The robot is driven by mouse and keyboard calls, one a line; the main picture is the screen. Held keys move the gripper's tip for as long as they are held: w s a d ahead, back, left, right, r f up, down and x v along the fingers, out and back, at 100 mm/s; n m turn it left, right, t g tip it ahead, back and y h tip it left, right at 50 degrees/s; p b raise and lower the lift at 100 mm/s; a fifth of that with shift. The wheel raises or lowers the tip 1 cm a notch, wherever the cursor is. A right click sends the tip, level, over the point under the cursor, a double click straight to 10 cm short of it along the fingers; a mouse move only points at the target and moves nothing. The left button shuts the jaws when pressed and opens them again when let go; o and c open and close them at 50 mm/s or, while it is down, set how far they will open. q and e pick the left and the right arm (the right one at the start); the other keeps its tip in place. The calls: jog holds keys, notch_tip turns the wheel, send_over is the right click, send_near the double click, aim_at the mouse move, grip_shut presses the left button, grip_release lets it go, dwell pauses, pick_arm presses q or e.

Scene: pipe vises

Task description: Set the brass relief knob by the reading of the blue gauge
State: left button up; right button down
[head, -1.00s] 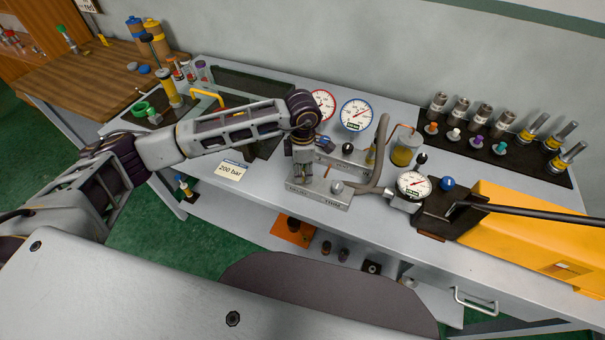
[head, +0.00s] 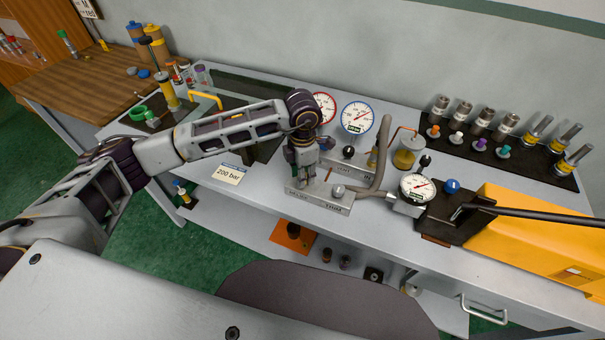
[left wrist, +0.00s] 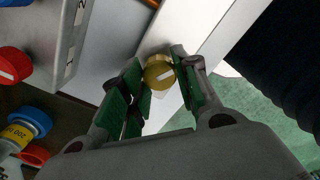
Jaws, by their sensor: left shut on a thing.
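The brass relief knob (left wrist: 158,73) shows in the left wrist view as a round brass disc with a pale mark, between the green finger pads. My left gripper (left wrist: 160,85) is shut on it. In the head view my left gripper (head: 303,178) points down at the left end of a grey block (head: 325,205) with labels on its front, and hides the knob. The blue gauge (head: 357,117) has a blue rim and white dial and stands behind the block. Its needle points to the upper right; the figures are too small to read. My right gripper is out of view.
A silver knob (head: 338,191) sits on the block's right part. A red gauge (head: 322,107) stands left of the blue one. A "200 bar" card (head: 229,175) lies to the left. A small gauge (head: 417,187) and a yellow pump (head: 530,235) with a long lever are right.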

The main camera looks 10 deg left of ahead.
pick_arm(q)
jog(key=o, duration=1)
jog(key=shift+r, duration=0.1)
jog(key=shift+r, duration=5.9)
